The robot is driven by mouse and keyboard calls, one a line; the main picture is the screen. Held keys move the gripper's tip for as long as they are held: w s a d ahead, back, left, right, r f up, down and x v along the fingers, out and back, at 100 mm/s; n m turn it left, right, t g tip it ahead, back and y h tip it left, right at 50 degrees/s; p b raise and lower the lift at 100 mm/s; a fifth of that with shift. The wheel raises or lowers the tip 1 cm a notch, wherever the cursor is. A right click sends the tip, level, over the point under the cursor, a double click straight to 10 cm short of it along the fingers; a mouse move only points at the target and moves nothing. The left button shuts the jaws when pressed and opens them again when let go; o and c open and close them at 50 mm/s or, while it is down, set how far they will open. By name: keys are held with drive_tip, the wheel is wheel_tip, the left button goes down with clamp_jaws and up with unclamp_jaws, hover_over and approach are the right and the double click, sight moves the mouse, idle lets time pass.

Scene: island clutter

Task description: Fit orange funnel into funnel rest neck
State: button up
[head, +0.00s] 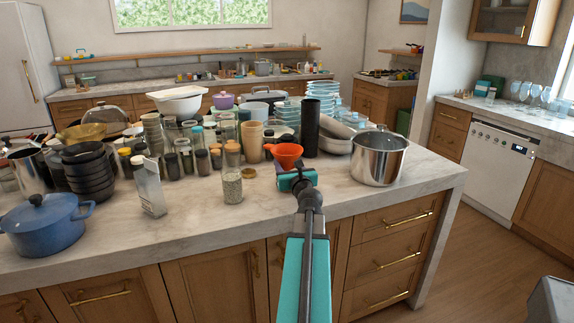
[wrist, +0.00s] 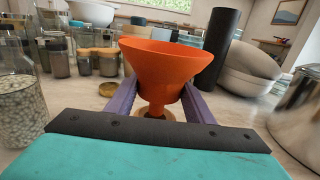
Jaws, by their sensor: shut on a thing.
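The orange funnel (wrist: 165,68) is upright between the two purple fingers of my gripper (wrist: 158,98), which is shut on its lower part. In the head view the funnel (head: 287,154) shows above my gripper (head: 290,170), over the front of the island. A tan round piece (wrist: 146,132) shows low behind the funnel's spout; it may be the funnel rest. The spout's tip is hidden, so I cannot tell whether it is in the neck or above it.
A glass jar of pale beads (head: 232,186) stands left of my gripper, and a steel pot (head: 378,158) stands right. A black cylinder (head: 310,128) rises close behind. A small brown lid (head: 248,173) lies on the counter. Bare marble (head: 190,226) runs along the front.

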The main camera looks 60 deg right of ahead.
drive_tip(key=shift+f+b, duration=2.05)
drive_tip(key=shift+f, duration=0.35)
idle(0.9)
drive_tip(key=o, duration=1.2)
drive_tip(key=shift+c, duration=0.2)
drive_tip(key=shift+a, duration=0.15)
